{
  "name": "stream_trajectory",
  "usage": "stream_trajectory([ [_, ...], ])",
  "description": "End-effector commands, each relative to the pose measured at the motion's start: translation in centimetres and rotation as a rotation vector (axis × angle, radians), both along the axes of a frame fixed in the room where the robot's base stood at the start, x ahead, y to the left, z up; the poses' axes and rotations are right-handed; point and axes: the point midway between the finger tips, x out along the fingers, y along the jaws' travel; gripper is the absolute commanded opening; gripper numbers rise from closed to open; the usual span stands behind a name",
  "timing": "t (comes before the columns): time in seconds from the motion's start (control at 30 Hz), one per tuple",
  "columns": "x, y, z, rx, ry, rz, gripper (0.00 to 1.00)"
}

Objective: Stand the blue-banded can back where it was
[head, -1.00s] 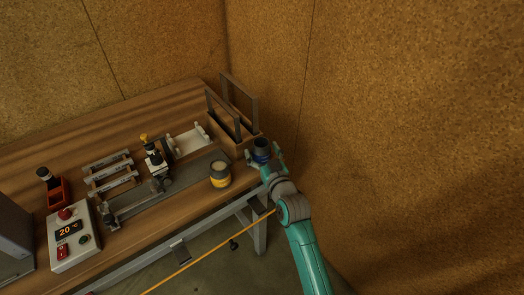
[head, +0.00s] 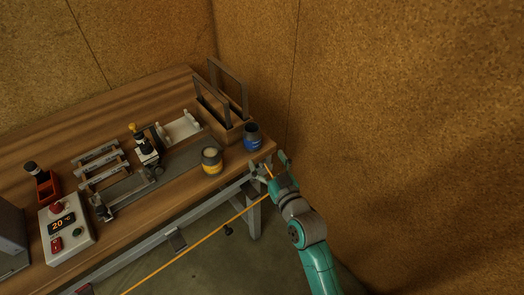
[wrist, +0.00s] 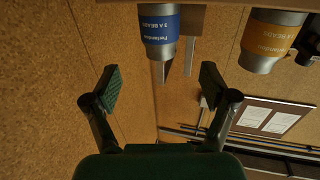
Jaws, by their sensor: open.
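The blue-banded can (head: 252,137) stands upright on the wooden table near its right front corner. My gripper (head: 276,164) is open and empty, off the table's front right edge and apart from the can. In the wrist view, which looks upside down, the blue-banded can (wrist: 160,32) shows ahead of and beyond the open fingers of my gripper (wrist: 158,88), with a gap between.
A yellow-banded can (head: 212,161) stands left of the blue one; it also shows in the wrist view (wrist: 270,40). A wooden box (head: 226,129) with upright frames is close behind. A control box (head: 68,230) is at the table's left.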

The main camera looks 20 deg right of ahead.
Motion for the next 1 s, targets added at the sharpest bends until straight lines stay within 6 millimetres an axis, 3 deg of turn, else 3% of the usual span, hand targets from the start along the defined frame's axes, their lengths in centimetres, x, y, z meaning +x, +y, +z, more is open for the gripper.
stream_trajectory([
  [0.43, -1.1, -0.1, -0.1, 0.000, 0.001, -0.001, 0.84],
  [0.53, -2.2, -0.1, -0.9, 0.001, 0.011, -0.005, 0.84],
  [0.67, -5.8, 0.0, -3.0, 0.006, 0.039, -0.019, 0.84],
  [0.8, -11.3, 0.0, -5.3, 0.009, 0.075, -0.038, 0.84],
  [1.0, -19.2, 0.0, -7.3, 0.010, 0.122, -0.059, 0.84],
])
